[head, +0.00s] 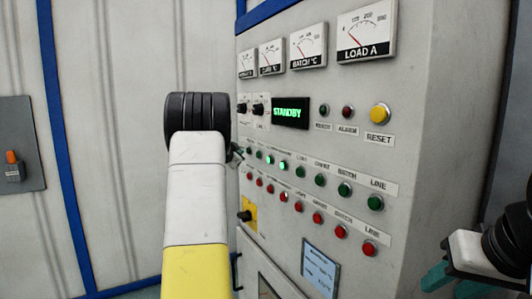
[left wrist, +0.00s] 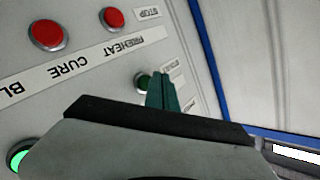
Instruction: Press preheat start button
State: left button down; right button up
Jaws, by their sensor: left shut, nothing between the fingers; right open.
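The control panel (head: 290,110) fills the middle of the head view. A green button (left wrist: 142,82), on the other side of the PREHEAT label (left wrist: 130,42) from a red button (left wrist: 112,18), shows in the left wrist view, partly covered by my fingers. My left gripper's teal fingers (left wrist: 166,92) are shut and empty, right beside this green button; I cannot tell whether they touch it. In the head view my left gripper (head: 237,153) is mostly hidden behind my own arm, at the left end of the green row. My right gripper (head: 438,280) is open and empty at the lower right.
A lit green button (left wrist: 19,160) and another red button (left wrist: 47,35) are close by. A yellow RESET button (head: 380,114) and a yellow-plated switch (head: 247,215) also stand out from the panel.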

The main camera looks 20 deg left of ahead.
pick_arm(q)
jog(key=shift+w+d, duration=0.1)
jog(key=shift+w, duration=0.05)
dwell(0.5)
jog(key=shift+w+d, duration=0.2)
jog(key=shift+w+d, duration=0.3)
jog(key=shift+w, duration=0.05)
dwell(1.0)
jog(key=shift+s+a, duration=0.55)
jog(key=shift+s, duration=0.1)
jog(key=shift+s+a, duration=0.1)
jog(key=shift+s+a, duration=1.55)
jog(key=shift+s, duration=0.25)
jog(key=shift+r, duration=0.1)
